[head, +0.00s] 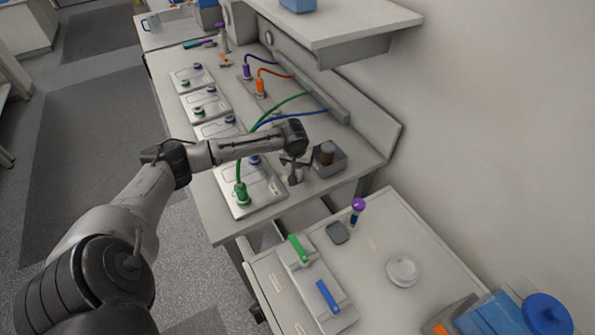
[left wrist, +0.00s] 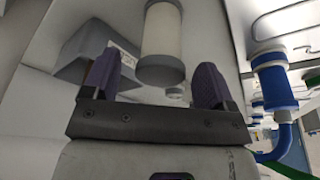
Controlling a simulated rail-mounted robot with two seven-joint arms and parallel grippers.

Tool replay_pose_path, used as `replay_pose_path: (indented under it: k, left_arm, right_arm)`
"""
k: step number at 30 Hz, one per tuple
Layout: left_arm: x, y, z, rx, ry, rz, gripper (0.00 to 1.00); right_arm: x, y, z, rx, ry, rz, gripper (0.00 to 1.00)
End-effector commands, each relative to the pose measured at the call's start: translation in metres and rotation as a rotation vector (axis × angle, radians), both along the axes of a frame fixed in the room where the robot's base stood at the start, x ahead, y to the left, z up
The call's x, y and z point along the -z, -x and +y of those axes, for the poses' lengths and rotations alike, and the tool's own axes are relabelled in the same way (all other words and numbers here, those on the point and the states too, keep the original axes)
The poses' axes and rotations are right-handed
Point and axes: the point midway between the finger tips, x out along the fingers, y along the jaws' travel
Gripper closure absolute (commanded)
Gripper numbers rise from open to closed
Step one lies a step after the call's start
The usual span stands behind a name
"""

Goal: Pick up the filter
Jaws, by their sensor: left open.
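A pale cylinder with grey end caps (left wrist: 162,38), which looks like the filter, shows in the left wrist view, ahead of and between my left fingertips, with no clear contact. My left gripper (head: 294,168) is over the near end of the long bench in the head view. Its purple-padded jaws (left wrist: 155,80) are open and empty. In the head view I cannot make the pale cylinder out clearly near the gripper. A white round piece (head: 402,270) lies on the near table. My right gripper is not in view.
A grey block with a dark cylinder (head: 328,160) stands right of my left gripper. Green, blue, orange and purple cables cross the bench. A blue connector (left wrist: 275,85) is close on the right in the wrist view. The near table holds a box with green and blue handles (head: 308,285).

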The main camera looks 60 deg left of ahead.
Motion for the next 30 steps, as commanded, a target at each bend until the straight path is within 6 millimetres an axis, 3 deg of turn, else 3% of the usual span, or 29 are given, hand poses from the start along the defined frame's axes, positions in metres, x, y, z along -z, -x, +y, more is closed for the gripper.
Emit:
replay_pose_path:
  k: [7, 17, 30]
  left_arm:
    - [0.028, -0.006, 0.007, -0.001, 0.001, -0.001, 0.21]
    - [0.033, -0.006, 0.008, 0.001, 0.000, -0.001, 0.21]
    - [0.033, -0.006, 0.008, 0.001, 0.000, -0.001, 0.61]
  right_arm:
    - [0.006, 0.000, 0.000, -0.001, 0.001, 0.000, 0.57]
    - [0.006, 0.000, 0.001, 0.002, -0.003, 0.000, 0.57]
    - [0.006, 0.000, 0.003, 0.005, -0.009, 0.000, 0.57]
